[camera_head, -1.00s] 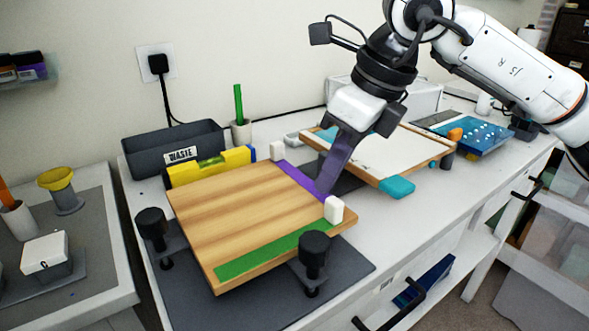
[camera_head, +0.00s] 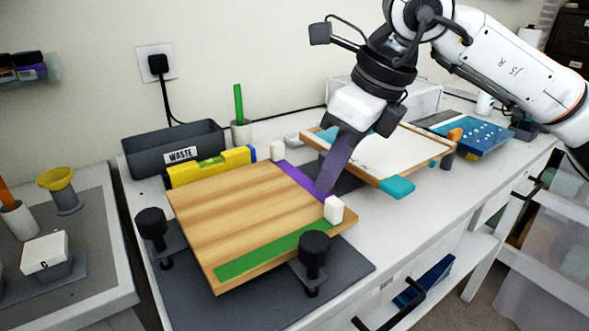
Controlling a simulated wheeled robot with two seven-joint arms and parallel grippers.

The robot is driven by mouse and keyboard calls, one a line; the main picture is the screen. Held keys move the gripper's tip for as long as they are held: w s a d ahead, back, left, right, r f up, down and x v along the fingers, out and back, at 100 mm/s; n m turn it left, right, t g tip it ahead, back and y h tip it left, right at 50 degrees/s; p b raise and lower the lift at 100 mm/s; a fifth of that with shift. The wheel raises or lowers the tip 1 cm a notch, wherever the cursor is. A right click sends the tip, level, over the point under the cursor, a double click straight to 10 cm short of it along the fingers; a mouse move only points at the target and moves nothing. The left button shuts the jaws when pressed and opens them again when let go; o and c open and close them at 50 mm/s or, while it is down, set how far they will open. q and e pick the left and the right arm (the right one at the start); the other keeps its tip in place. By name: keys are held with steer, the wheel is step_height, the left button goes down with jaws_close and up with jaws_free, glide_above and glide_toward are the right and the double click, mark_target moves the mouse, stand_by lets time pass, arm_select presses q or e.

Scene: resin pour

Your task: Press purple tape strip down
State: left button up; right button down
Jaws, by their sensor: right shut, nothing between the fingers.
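The purple tape strip (camera_head: 298,178) lies along the right edge of the wooden board (camera_head: 235,213), between two white blocks. My right gripper (camera_head: 325,189) is shut and empty. It comes down from the upper right, and its tips are at the strip's front part, close to the near white block (camera_head: 333,210). The fingers look purple-tinted, and they hide part of the strip's near end. I cannot tell whether the tips touch the strip. A green strip (camera_head: 270,252) lies along the board's front edge. My left gripper is not in view.
Black knobs (camera_head: 313,248) stand at the board's front and left (camera_head: 151,223). Behind it are a yellow level (camera_head: 211,167) and a grey waste bin (camera_head: 172,148). A white-topped tray (camera_head: 385,158) with teal corners stands right of the gripper.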

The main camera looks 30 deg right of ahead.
mark_target(296, 176)
steer(key=shift+f+b, duration=0.45)
steer(key=shift+f, duration=0.05)
steer(key=shift+w, duration=0.1)
stand_by(0.4)
steer(key=shift+w+a+f, duration=0.1)
steer(key=shift+w, duration=0.85)
steer(key=shift+w, duration=0.15)
steer(key=shift+w+a+p, duration=0.1)
steer(key=shift+w+p, duration=0.4)
steer(key=shift+w, duration=0.45)
steer(key=shift+w, duration=0.1)
steer(key=shift+w+a+r+p, duration=0.15)
steer(key=shift+w+p, duration=0.3)
steer(key=shift+w, duration=0.55)
